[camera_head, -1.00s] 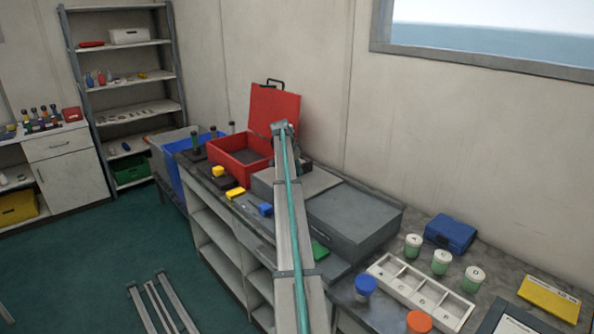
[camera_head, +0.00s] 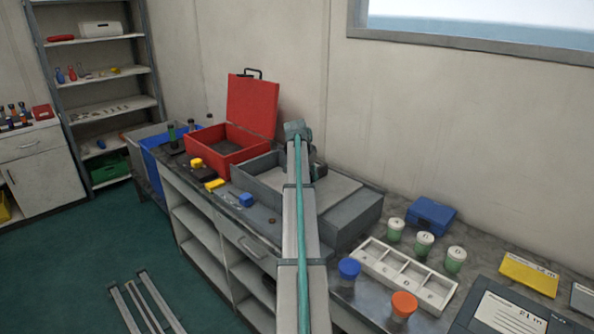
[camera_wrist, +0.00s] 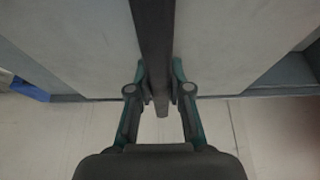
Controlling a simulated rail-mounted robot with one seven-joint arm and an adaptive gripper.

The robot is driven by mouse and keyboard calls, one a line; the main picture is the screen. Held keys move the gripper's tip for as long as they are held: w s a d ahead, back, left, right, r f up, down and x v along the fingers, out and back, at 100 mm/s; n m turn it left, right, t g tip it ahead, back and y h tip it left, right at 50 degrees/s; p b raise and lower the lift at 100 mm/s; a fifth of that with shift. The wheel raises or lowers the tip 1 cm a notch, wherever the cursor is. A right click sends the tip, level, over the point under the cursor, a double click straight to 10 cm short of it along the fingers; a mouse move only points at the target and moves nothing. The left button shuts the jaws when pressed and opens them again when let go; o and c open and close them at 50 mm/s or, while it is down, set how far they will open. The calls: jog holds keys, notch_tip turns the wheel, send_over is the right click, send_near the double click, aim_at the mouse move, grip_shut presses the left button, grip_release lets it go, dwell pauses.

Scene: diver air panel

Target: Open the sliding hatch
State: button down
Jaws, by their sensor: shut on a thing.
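The sliding hatch is a pale grey panel (camera_head: 338,187) on the low grey box (camera_head: 352,222) on the bench. In the head view it lies toward the right part of the box, and the box's left end wall (camera_head: 258,183) shows beside it. My gripper (camera_head: 317,172) is over the panel, partly hidden by my arm. In the wrist view, my gripper (camera_wrist: 160,90) is shut on a dark bar handle (camera_wrist: 153,40), with one finger on each side. The pale panel (camera_wrist: 90,45) spreads on both sides of the handle. The panel's left part is hidden behind my arm in the head view.
A red open case (camera_head: 232,148) stands left of the box. Small yellow (camera_head: 214,184) and blue (camera_head: 246,199) blocks lie at the bench's front. At right are a white divided tray (camera_head: 405,270), lidded jars (camera_head: 425,243) and a blue case (camera_head: 431,214).

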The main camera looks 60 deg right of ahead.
aim_at(324, 186)
jog(key=s, duration=0.2)
jog(key=s+a, duration=0.1)
jog(key=s, duration=0.2)
jog(key=c, duration=1.1)
grip_release()
jog(key=shift+w+r, duration=0.1)
jog(key=v, duration=1.1)
jog(key=shift+w+a+r, duration=0.1)
jog(key=shift+r, duration=0.3)
